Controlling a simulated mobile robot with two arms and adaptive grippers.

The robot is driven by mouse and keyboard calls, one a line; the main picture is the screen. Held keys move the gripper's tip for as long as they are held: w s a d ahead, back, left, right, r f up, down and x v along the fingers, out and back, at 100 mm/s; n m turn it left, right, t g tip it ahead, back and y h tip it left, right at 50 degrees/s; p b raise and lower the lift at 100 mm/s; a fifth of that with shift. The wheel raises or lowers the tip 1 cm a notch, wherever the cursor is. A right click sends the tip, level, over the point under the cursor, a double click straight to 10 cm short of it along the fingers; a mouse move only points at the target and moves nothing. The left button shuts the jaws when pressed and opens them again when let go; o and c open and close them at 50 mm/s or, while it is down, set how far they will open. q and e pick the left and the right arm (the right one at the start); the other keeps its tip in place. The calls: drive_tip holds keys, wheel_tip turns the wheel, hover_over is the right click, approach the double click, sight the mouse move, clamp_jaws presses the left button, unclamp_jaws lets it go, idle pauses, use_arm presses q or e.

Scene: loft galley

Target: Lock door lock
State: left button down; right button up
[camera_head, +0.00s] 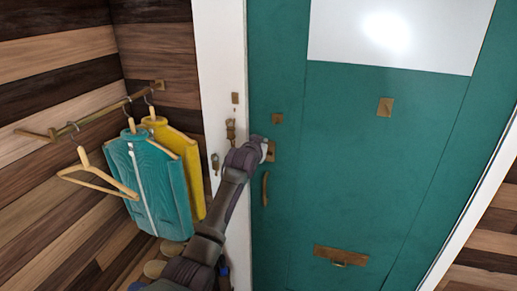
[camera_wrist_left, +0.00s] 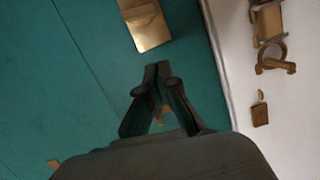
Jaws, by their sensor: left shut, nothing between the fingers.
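The teal door (camera_head: 345,160) stands in its white frame (camera_head: 223,60) and looks shut. A brass lock plate (camera_head: 270,151) is on the door near its left edge; it also shows in the left wrist view (camera_wrist_left: 151,36), with a raised part cut off by the top edge. My left gripper (camera_head: 258,144) is at this plate in the head view. In the wrist view its shut, empty fingertips (camera_wrist_left: 157,68) point at the plate, just short of its lower edge in the picture; contact cannot be told. My right gripper is not in view.
A brass handle (camera_head: 265,188) is below the lock plate, a small brass plate (camera_head: 278,119) above it. Brass fittings (camera_head: 230,130) sit on the frame, including a hooked piece (camera_wrist_left: 275,60). Teal and yellow garments (camera_head: 150,185) hang from a rail at left.

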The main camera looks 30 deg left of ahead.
use_arm(q)
drive_tip(key=b+v, duration=0.1)
drive_tip(key=v, duration=0.4)
drive_tip(key=shift+s, duration=0.4)
drive_tip(key=shift+f, duration=0.1)
